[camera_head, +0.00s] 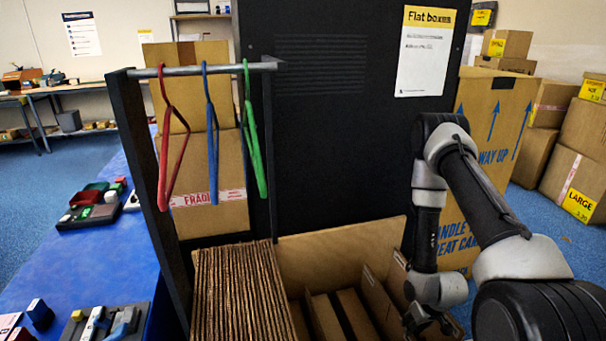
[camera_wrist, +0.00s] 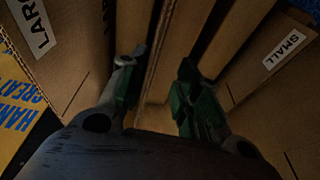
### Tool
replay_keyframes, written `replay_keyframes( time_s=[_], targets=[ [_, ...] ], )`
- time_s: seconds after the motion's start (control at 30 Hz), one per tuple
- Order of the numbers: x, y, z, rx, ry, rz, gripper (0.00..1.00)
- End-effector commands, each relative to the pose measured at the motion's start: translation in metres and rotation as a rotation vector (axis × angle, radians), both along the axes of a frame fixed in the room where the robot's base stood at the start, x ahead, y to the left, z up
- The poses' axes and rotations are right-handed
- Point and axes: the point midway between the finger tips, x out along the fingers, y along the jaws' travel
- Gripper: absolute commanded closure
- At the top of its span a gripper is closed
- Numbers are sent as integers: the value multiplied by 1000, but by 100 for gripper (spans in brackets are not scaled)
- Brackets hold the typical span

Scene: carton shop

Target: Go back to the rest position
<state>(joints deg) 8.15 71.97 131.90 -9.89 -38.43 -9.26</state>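Cardboard marked LARGE (camera_wrist: 40,25) is at the left of the wrist view, and cardboard marked SMALL (camera_wrist: 288,48) is at the right. The fingertips are hidden or too dark in the head view.
A rail (camera_head: 205,69) carries a red (camera_head: 172,140), a blue (camera_head: 211,130) and a green hanger (camera_head: 253,130). Corrugated sheets (camera_head: 237,290) stand upright left of my gripper. A black panel (camera_head: 335,130) rises behind. A blue table (camera_head: 110,255) with tools is at the left.

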Motion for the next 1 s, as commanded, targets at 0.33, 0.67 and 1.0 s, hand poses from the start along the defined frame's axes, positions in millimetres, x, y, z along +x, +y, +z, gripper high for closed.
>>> replay_keyframes(
  time_s=[0.33,0.67,1.0],
  targets=[
    [-96,-8,47,-26,472,-76,67],
    [-91,-12,198,-67,608,-150,67],
    [-106,0,369,-75,549,-204,67]
  ],
)
